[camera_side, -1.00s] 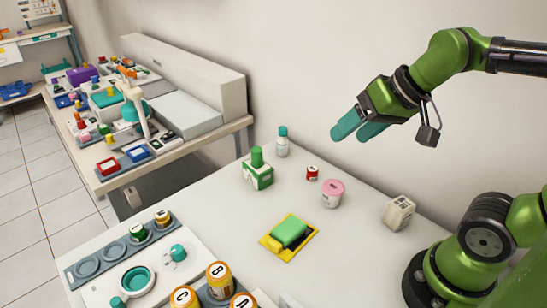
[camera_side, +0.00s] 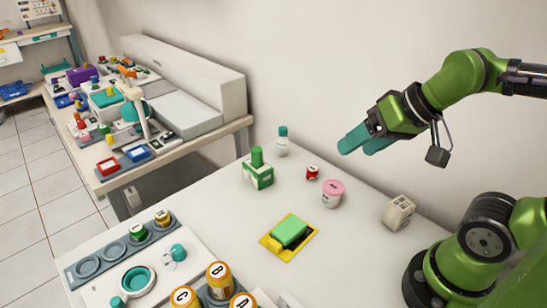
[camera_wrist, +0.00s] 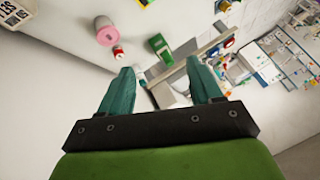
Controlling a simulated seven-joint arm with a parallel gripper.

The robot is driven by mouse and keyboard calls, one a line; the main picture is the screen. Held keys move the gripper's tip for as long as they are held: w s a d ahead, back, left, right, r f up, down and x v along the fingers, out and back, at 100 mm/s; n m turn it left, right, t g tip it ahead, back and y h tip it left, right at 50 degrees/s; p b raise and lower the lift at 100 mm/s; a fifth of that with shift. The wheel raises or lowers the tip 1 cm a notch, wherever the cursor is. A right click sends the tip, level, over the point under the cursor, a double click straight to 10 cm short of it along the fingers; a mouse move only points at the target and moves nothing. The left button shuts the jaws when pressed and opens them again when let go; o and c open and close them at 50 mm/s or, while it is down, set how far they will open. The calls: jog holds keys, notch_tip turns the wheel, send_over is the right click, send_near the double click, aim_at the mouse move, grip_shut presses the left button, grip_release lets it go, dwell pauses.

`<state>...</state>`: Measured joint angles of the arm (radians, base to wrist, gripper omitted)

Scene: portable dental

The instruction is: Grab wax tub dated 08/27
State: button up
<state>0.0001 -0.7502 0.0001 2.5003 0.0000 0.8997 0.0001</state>
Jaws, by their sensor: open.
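No date 08/27 can be read on any container, so I cannot tell which is the named wax tub. A white tub with a pink lid (camera_side: 332,194) stands upright on the white table; it also shows in the wrist view (camera_wrist: 107,32). A small red tub (camera_side: 312,173) stands behind it, also in the wrist view (camera_wrist: 118,52). Small green-topped (camera_side: 138,233) and gold-topped (camera_side: 162,217) tubs sit in a grey rack. My gripper (camera_side: 356,150) is open and empty, in the air above and behind the pink-lidded tub. Its teal fingers show apart in the wrist view (camera_wrist: 160,68).
Orange jars lettered B (camera_side: 219,279), C and A stand at the front. A green block on a yellow tray (camera_side: 311,243), a green bottle in a box (camera_side: 258,174), a teal-capped bottle (camera_side: 282,143) and a white block (camera_side: 398,213) occupy the table. Clear space lies between them.

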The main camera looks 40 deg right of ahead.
jog(key=o, duration=0.5)
jog(key=n+g+h, duration=0.2)
jog(key=n+g, duration=0.3)
jog(key=g, duration=0.2)
send_near(334, 186)
notch_tip(334, 186, down, 10)
jog(key=shift+w+f, duration=0.15)
jog(key=shift+f, duration=0.1)
